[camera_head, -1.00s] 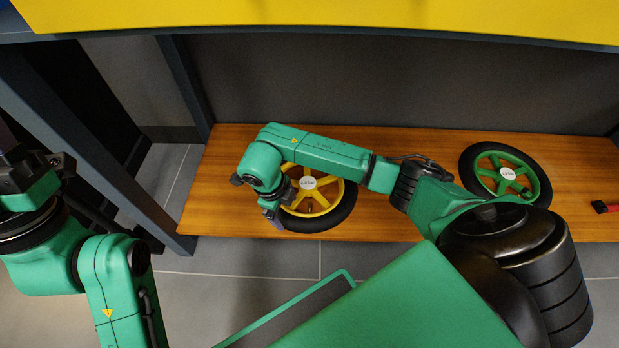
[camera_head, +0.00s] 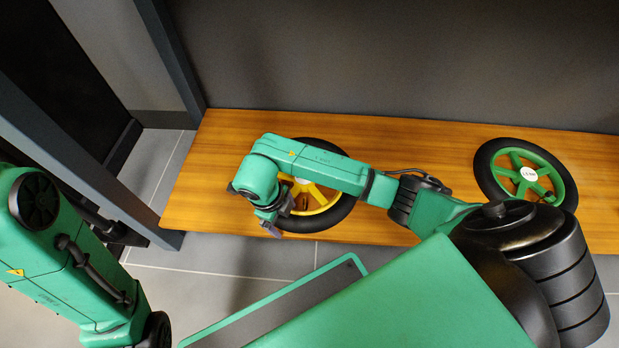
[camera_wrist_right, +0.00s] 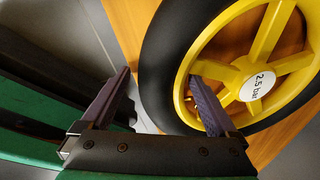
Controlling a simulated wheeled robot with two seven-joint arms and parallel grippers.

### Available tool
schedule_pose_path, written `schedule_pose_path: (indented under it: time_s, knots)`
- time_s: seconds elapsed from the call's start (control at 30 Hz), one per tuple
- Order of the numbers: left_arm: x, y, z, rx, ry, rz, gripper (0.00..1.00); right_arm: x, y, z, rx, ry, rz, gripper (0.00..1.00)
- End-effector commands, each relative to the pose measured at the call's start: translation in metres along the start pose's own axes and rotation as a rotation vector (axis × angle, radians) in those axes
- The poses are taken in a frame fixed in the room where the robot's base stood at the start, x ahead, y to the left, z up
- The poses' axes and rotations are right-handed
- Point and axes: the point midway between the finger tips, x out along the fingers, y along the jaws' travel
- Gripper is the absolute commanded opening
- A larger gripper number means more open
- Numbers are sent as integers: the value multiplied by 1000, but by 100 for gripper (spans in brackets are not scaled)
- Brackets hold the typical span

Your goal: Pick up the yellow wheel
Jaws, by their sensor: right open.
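The yellow wheel (camera_head: 322,196) has a black tyre and lies flat on a wooden shelf, partly hidden under my right arm in the head view. Its yellow spokes and white "2.5 bar" hub label show in the right wrist view (camera_wrist_right: 262,85). My right gripper (camera_head: 270,224) is at the wheel's near left edge. In the wrist view the open right gripper (camera_wrist_right: 158,77) has one finger outside the tyre and the other over a gap between the spokes, inside the rim. How deep the fingers reach is unclear. Of my left arm, only links show; its gripper is out of view.
A green wheel (camera_head: 526,178) with a black tyre lies farther right on the wooden shelf (camera_head: 425,150). A dark wall stands behind the shelf. A grey post (camera_head: 172,55) rises at its left end. Grey tiled floor is in front.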

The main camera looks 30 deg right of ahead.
Motion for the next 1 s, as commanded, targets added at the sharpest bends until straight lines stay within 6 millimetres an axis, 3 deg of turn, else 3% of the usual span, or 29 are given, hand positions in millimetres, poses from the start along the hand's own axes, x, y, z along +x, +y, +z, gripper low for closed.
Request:
schedule_pose_path:
  time_s: [0.13, 0.37, 0.77, 0.87, 1.0]
  knots:
    - [1, 0, 1, -1, -2, -1, 50, -2, 0, 0, 0, 0, 0, 91]
    - [1, 0, 1, -1, -2, -1, 50, -2, -1, 0, 0, 0, 0, 3]
    - [5, -1, 1, 0, 2, -1, 50, -8, -2, 0, 1, -2, -2, 0]
    - [2, 0, 8, -9, -19, -7, 50, -20, -4, -1, 1, -2, -2, 0]
    - [-4, 1, 24, -35, -73, -27, 50, -57, -10, -4, 1, -5, -5, 0]
